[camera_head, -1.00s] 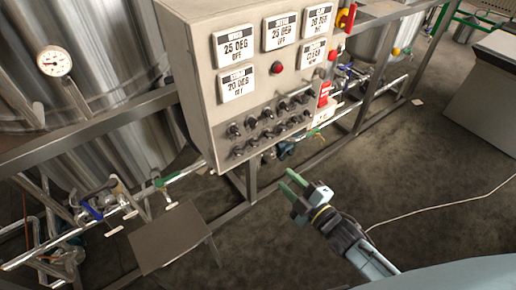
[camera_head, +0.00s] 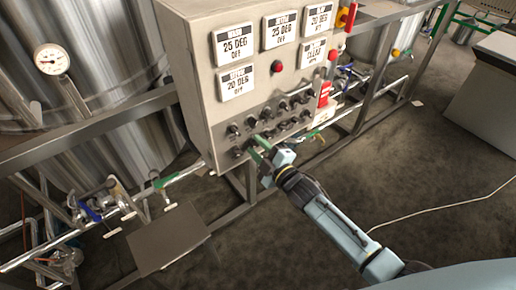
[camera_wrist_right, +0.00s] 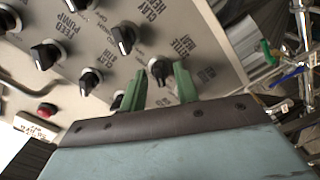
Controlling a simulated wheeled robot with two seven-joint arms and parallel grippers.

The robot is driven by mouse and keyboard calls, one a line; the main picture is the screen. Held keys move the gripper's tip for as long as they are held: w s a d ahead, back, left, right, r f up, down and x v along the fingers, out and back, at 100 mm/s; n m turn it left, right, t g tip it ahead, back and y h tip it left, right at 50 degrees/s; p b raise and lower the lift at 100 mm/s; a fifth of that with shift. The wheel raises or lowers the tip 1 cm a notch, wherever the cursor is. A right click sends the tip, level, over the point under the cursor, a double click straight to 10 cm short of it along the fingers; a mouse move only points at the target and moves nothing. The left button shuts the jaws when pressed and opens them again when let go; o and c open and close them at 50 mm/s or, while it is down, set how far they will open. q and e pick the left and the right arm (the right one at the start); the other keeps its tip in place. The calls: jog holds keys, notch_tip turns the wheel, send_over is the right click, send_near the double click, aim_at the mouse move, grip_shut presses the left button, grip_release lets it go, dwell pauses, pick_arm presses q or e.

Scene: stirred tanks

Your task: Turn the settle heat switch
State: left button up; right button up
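The control panel (camera_head: 205,110) carries rows of black knobs on its lower face. In the right wrist view, one black knob (camera_wrist_right: 160,70) sits beside a label that seems to read settle heat, partly blurred. In the head view, this seems to be the lower-left knob (camera_head: 238,153). My right gripper (camera_head: 260,148) is close in front of the panel's lower left. Its two green fingers, also in the right wrist view (camera_wrist_right: 159,82), are apart, on either side of the knob in that picture. I cannot tell whether they touch it. My left gripper is out of view.
Other knobs lie close by, such as one just above-left (camera_wrist_right: 123,38). A red button (camera_wrist_right: 46,110) is at the left in the wrist view. Valves and pipes run below the panel. A grey plate (camera_head: 165,238) stands low at the left. The floor right of my arm is mostly clear.

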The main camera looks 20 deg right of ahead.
grip_shut()
jog(key=shift+m, duration=0.3)
jog(key=m+p, duration=0.1)
jog(key=m, duration=0.2)
jog(key=shift+m+p, duration=0.6)
jog(key=shift+m, duration=1.5)
grip_release()
